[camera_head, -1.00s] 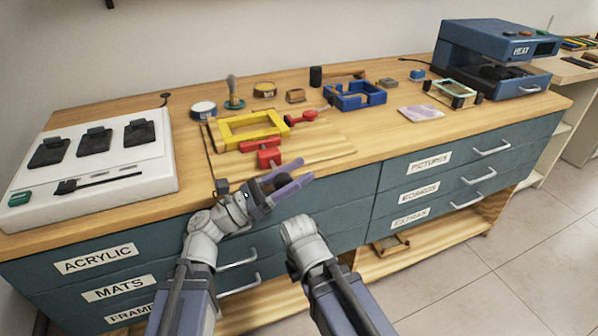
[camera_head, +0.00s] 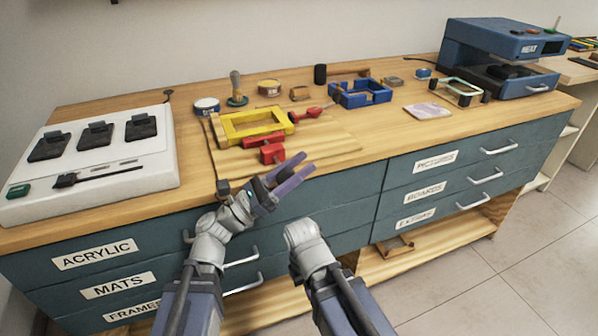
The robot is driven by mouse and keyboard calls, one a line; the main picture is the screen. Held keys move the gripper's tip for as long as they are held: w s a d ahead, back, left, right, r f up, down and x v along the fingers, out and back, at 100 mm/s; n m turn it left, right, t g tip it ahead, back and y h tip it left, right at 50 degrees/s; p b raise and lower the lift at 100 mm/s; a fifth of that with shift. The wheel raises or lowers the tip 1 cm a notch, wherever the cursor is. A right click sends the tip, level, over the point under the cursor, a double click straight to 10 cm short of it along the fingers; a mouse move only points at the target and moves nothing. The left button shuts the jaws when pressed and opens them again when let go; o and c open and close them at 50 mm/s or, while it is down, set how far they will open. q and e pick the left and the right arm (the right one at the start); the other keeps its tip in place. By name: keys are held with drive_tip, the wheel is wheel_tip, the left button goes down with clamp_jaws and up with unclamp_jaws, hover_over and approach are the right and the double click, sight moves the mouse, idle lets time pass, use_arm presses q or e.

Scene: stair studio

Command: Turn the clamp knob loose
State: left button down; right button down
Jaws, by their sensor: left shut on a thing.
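A red clamp (camera_head: 271,153) sits at the front edge of the wooden board (camera_head: 330,151) on the workbench, next to a yellow frame (camera_head: 232,129). My left gripper (camera_head: 290,180) is at the bench's front edge, just in front of and below the red clamp. Its purple fingers are shut on a small dark thing, apparently the clamp knob (camera_head: 284,175), which they mostly hide. My right arm's grey wrist shows at the lower middle, but its gripper is not visible.
A white machine (camera_head: 150,172) with black pads stands at left. A blue frame (camera_head: 346,99), small tins and tools lie along the back. A blue heat press (camera_head: 480,50) stands at right. Labelled drawers with handles (camera_head: 245,282) lie below the bench top.

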use_arm(q)
drive_tip(key=shift+s+d+g, duration=0.15)
drive_tip(key=shift+s+g, duration=0.25)
drive_tip(key=shift+s, duration=0.05)
drive_tip(key=c, duration=0.6)
unclamp_jaws()
drive_tip(key=shift+c, duration=0.2)
drive_tip(key=shift+w, duration=0.15)
drive_tip(key=shift+r, duration=0.2)
wheel_tip(320, 180, up, 10)
drive_tip(key=p, duration=1)
drive_tip(key=shift+f, duration=0.15)
